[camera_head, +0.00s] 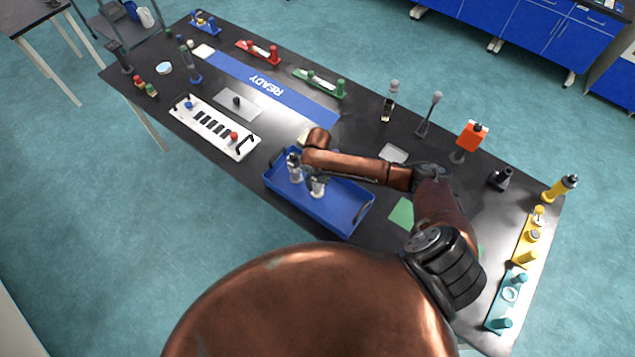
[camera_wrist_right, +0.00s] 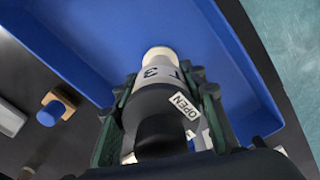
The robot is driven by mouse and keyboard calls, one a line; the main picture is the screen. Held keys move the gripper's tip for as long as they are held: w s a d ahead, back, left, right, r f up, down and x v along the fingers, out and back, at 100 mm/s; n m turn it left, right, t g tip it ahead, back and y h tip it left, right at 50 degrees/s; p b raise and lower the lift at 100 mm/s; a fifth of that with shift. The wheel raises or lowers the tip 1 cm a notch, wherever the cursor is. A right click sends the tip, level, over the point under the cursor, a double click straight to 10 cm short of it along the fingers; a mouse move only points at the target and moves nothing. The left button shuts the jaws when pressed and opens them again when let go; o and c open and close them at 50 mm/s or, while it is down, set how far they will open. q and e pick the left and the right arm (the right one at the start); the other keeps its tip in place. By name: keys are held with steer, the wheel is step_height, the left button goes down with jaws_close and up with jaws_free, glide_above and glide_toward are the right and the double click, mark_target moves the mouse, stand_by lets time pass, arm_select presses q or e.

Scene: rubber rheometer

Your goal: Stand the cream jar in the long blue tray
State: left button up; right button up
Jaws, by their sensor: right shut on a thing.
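The long blue tray (camera_head: 345,215) lies on the black table near its front edge. It also fills much of the right wrist view (camera_wrist_right: 90,40). My right gripper (camera_head: 314,174) is over the tray and shut on a jar. In the right wrist view my gripper (camera_wrist_right: 160,105) has a finger on each side of this jar (camera_wrist_right: 160,72), which has a cream end, a grey printed band, a black part and an "OPEN" label. I cannot tell whether it touches the tray floor. A grey-white container (camera_head: 294,170) shows beside the gripper. My left gripper is not in view.
A white panel (camera_head: 215,127) with a blue and a red knob lies left of the tray. A blue "READY" strip (camera_head: 270,88) runs behind. A green square (camera_head: 401,211) lies right of the tray. Yellow (camera_head: 525,240) and teal (camera_head: 506,300) racks stand at the right end.

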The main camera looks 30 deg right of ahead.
steer(key=o, duration=1.3)
steer(key=shift+f, duration=0.1)
steer(key=shift+c, duration=0.2)
step_height(320, 180, up, 12)
steer(key=shift+r, duration=0.15)
